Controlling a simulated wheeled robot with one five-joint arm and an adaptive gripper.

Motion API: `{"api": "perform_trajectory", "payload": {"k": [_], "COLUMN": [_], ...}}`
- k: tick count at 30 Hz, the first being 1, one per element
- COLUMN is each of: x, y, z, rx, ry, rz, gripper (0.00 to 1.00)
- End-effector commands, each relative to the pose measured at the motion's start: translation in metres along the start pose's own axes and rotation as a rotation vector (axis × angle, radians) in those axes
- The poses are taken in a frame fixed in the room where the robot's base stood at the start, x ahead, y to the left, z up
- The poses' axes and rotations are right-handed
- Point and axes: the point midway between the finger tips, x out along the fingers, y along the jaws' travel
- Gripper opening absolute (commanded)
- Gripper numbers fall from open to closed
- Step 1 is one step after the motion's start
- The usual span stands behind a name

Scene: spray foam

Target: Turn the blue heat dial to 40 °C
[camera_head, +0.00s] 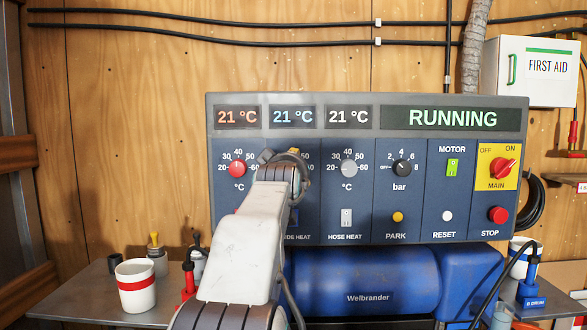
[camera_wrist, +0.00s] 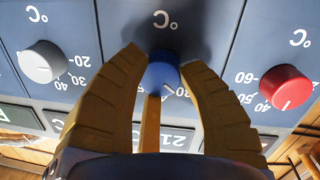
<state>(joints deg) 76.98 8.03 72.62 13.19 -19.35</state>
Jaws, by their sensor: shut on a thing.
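The fingers are shut on the dial's sides. The dial's white mark points to the lower right there, towards a partly hidden number that looks like 30. In the head view my gripper (camera_head: 287,160) covers the dial and most of its scale; a 50 shows beside it. The blue display (camera_head: 293,117) above reads 21 °C.
The red dial (camera_head: 237,169) and the grey hose dial (camera_head: 349,169) flank the blue one closely. The pressure dial (camera_head: 402,168) and yellow main switch plate (camera_head: 497,184) are further right. A white cup (camera_head: 136,290) stands on the shelf at left.

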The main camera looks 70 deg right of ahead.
Motion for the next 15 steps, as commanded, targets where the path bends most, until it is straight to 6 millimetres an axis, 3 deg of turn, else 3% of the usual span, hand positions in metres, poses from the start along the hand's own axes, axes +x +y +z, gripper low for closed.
{"api": "perform_trajectory", "payload": {"k": [1, 13, 14, 15], "x": [-0.0016, -0.0019, -0.0019, -0.0019], "y": [0.0000, -0.0002, -0.0002, -0.0002], "z": [-0.0067, -0.0075, -0.0076, -0.0077], "rx": [0.005, 0.010, 0.009, 0.009], "ry": [0.016, 0.017, 0.017, 0.017], "rz": [0.001, 0.001, 0.001, 0.001], "gripper": [0.04, 0.04, 0.38, 0.42]}}
